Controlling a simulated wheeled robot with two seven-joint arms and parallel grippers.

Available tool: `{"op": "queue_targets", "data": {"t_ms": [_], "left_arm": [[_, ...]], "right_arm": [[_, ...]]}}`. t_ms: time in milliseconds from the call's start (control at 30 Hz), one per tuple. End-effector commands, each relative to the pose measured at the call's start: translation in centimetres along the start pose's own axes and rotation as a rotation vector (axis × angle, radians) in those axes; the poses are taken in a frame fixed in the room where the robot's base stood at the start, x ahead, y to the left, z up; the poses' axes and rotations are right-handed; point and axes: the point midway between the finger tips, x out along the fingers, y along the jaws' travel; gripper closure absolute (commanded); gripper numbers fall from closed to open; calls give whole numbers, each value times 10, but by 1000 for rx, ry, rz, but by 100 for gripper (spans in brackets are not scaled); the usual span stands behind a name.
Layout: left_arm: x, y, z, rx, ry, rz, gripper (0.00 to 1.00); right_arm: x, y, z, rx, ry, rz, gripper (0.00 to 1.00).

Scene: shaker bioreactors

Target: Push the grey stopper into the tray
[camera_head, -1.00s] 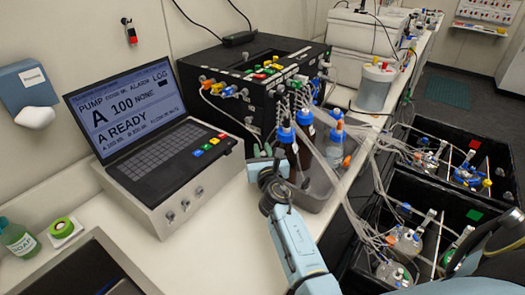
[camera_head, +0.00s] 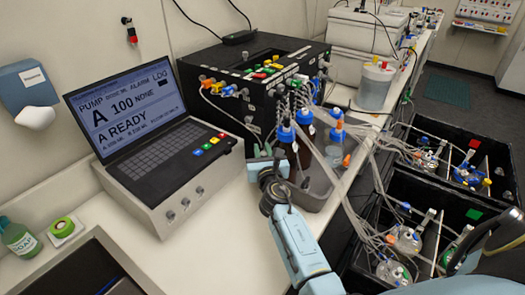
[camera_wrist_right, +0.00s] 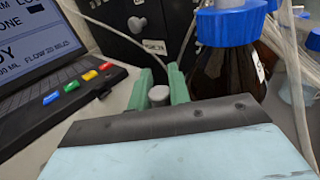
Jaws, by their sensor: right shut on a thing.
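The grey stopper (camera_wrist_right: 158,95) is a small pale cylinder between the green fingertips of my right gripper in the right wrist view. My right gripper (camera_head: 264,154) is shut on it, beside the near left side of the tray and in front of the black pump box. The stopper is too small to make out in the head view. One brown bottle (camera_wrist_right: 228,68) stands just right of the fingers in the right wrist view. My left gripper is not in view.
A laptop-like pump console (camera_head: 165,165) stands left of the gripper. The black pump box (camera_head: 250,85) is behind, with tubes running over the tray. Black crates (camera_head: 420,225) with flasks are at the right.

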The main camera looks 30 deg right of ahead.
Motion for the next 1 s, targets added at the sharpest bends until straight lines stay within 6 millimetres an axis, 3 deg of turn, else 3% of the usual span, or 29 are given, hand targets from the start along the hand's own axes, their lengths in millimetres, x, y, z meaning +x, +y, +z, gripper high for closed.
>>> {"op": "queue_targets", "data": {"t_ms": [1000], "left_arm": [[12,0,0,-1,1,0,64]], "right_arm": [[0,-1,-13,-2,1,0,100]]}}
